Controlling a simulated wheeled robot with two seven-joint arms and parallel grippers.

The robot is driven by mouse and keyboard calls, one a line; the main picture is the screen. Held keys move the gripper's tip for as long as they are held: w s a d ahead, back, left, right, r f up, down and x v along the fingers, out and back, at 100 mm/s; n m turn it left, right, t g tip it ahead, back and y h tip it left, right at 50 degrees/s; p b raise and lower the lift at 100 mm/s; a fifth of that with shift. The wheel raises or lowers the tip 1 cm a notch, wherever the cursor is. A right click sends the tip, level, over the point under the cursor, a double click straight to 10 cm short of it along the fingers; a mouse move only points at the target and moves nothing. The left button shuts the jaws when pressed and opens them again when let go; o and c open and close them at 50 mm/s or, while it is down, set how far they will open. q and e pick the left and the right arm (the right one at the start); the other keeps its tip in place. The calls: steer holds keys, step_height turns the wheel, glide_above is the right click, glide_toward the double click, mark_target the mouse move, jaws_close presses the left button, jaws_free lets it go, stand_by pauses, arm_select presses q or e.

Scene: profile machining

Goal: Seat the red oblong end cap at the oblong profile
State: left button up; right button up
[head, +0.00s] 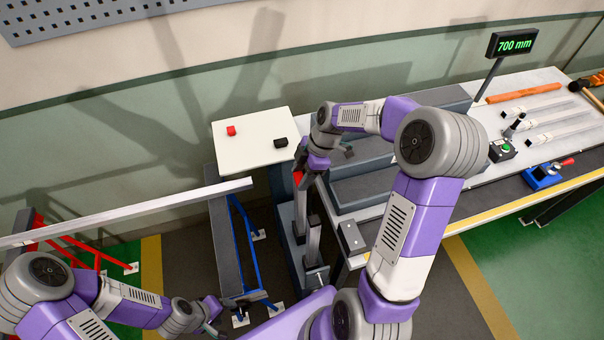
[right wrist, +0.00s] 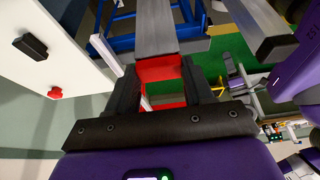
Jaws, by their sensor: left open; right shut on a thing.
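The red oblong end cap (right wrist: 160,72) is between the fingers of my right gripper (right wrist: 163,90), which is shut on it. In the head view a bit of the red cap (head: 298,178) shows at that gripper (head: 304,176). The long pale profile (head: 130,215) lies level at the left, its right end near the cap. In the head view a gap shows between them. In the right wrist view the profile (right wrist: 155,25) lines up beyond the cap; whether they touch cannot be told there. My left gripper (head: 212,328) is open, low at the bottom left, partly hidden.
A white side table (head: 250,150) holds another red cap (head: 231,131) and a black cap (head: 281,143). A blue-legged stand (head: 245,225) and a red-legged stand (head: 85,250) are below the profile. Machine blocks and a workbench (head: 455,205) fill the right.

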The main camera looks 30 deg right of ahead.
stand_by(0.8)
steer(key=o, duration=1.1)
steer(key=shift+c, duration=0.2)
steer(key=v, duration=0.7)
steer(key=shift+r, duration=0.25)
steer(key=shift+d, duration=0.1)
